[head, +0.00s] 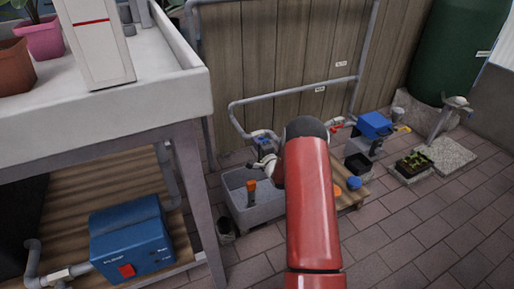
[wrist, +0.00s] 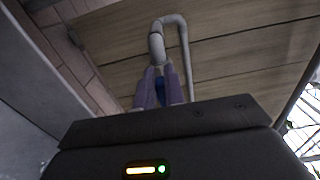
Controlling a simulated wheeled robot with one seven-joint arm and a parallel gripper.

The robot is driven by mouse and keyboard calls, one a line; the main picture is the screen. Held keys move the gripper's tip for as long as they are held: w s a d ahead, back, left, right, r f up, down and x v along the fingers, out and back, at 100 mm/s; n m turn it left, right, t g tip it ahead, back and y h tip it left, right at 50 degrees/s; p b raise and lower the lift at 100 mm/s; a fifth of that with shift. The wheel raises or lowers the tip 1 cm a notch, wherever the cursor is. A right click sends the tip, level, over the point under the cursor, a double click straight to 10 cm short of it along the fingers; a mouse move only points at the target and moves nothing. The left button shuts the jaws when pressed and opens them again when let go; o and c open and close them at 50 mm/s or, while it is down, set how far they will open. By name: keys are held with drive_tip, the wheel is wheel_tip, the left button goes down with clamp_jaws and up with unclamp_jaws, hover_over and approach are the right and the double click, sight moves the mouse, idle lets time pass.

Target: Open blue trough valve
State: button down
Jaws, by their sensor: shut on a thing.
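The blue trough valve (head: 263,135) sits on a grey pipe above the grey trough (head: 240,200) in the head view. In the wrist view a blue part (wrist: 160,92) shows between my fingers, below the bent grey pipe. My gripper (wrist: 158,88) is shut on this blue valve. In the head view my red arm reaches over the trough and hides part of it. My gripper is small there and partly hidden by the arm. The exact angle of the valve handle is too small to tell.
An orange-topped object (head: 251,190) stands in the trough. A workbench with a blue pump (head: 132,240) stands at the left. The tiled floor at the right front is clear.

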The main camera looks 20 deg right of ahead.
drive_tip(key=shift+f, duration=0.15)
idle(0.4)
drive_tip(key=c, duration=1.5)
unclamp_jaws()
drive_tip(key=s, duration=0.8)
drive_tip(key=shift+d, duration=0.15)
